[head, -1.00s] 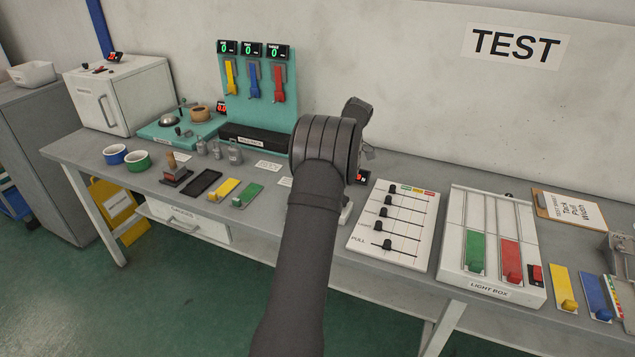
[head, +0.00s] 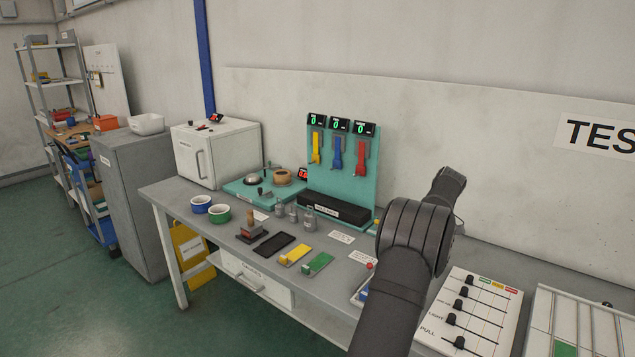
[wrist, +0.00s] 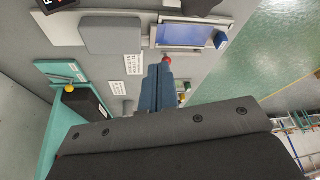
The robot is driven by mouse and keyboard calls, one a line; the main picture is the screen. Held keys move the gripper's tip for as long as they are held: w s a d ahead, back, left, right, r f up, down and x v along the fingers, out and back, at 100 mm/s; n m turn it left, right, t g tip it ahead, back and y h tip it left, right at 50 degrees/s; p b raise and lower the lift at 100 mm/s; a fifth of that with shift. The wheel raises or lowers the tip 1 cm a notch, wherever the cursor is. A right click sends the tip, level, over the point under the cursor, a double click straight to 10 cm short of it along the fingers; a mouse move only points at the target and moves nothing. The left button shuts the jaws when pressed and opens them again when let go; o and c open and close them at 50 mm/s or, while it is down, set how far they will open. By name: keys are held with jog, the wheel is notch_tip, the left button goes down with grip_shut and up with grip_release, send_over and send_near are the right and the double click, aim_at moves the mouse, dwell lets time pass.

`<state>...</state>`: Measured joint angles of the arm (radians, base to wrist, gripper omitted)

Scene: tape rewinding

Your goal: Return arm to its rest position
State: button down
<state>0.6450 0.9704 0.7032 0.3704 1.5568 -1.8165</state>
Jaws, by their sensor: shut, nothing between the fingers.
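My arm (head: 400,280) reaches up from the bottom right of the head view over the bench. Its thick dark joint hides my gripper there. In the wrist view my gripper (wrist: 160,68) shows as blue-grey fingers, closed together with nothing between them. Its tips point toward a small red knob (wrist: 168,60) beside a tray with a blue part (wrist: 222,40). I cannot tell how high the tips are above the bench. The red knob also shows left of my arm in the head view (head: 371,265).
The slider panel (head: 468,311) lies right of my arm. The teal rack (head: 340,175) with hanging coloured tools stands behind, left of it. Tape rolls (head: 201,204), yellow and green blocks (head: 318,264) and small weights (head: 309,222) lie on the bench's left. Open air is above the bench.

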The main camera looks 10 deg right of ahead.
jog(key=x, duration=0.9)
jog(key=shift+a+f, duration=0.15)
jog(key=shift+f, duration=0.1)
jog(key=m, duration=0.1)
jog(key=s+a+m, duration=0.1)
jog(key=shift+m+t+h, duration=0.3)
jog(key=shift+m+t, duration=0.1)
jog(key=s+m, duration=0.1)
jog(key=a+m+t, duration=0.1)
jog(key=m, duration=0.1)
jog(key=shift+s+a+f+h, duration=0.1)
jog(key=shift+s+a+h, duration=0.1)
jog(key=shift+s+h, duration=0.2)
jog(key=shift+s+a+m+t+h, duration=0.1)
jog(key=shift+s+m+t+h, duration=0.3)
jog(key=shift+s+m, duration=1.05)
jog(key=shift+w, duration=0.3)
